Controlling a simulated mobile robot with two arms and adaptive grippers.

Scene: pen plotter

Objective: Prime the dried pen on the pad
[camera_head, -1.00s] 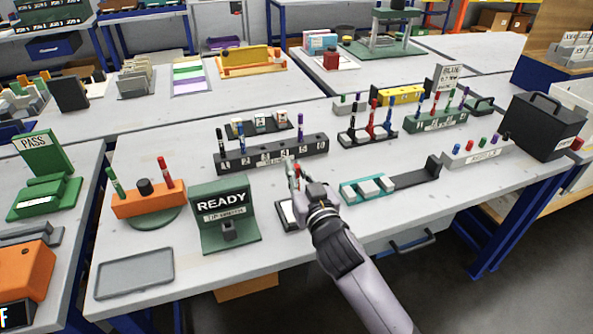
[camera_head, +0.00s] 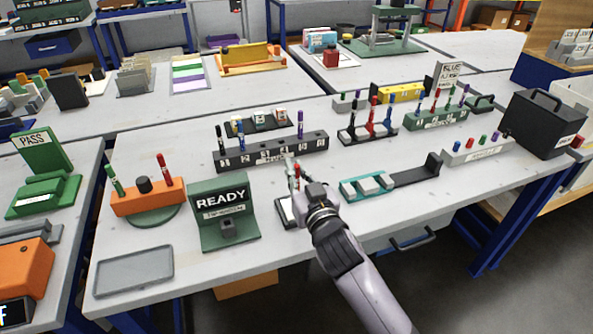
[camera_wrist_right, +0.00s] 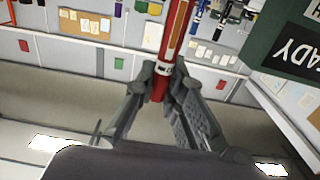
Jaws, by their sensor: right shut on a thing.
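My right gripper (camera_head: 297,186) is in the middle of the table in the head view, above the pad. The right wrist view shows its fingers (camera_wrist_right: 163,85) shut on a red pen (camera_wrist_right: 172,45). The pen also shows as a small red shape in the head view (camera_head: 297,170). The pad (camera_head: 285,213) is a white surface in a dark frame, partly hidden by the gripper. Whether the pen tip touches the pad cannot be seen. My left gripper is not in view.
A green READY stand (camera_head: 221,215) is close on the left. A dark numbered pen rack (camera_head: 270,153) stands behind the gripper. A teal tray with white blocks (camera_head: 367,187) is at right. An orange holder with pens (camera_head: 148,202) and an empty grey tray (camera_head: 134,272) are at left.

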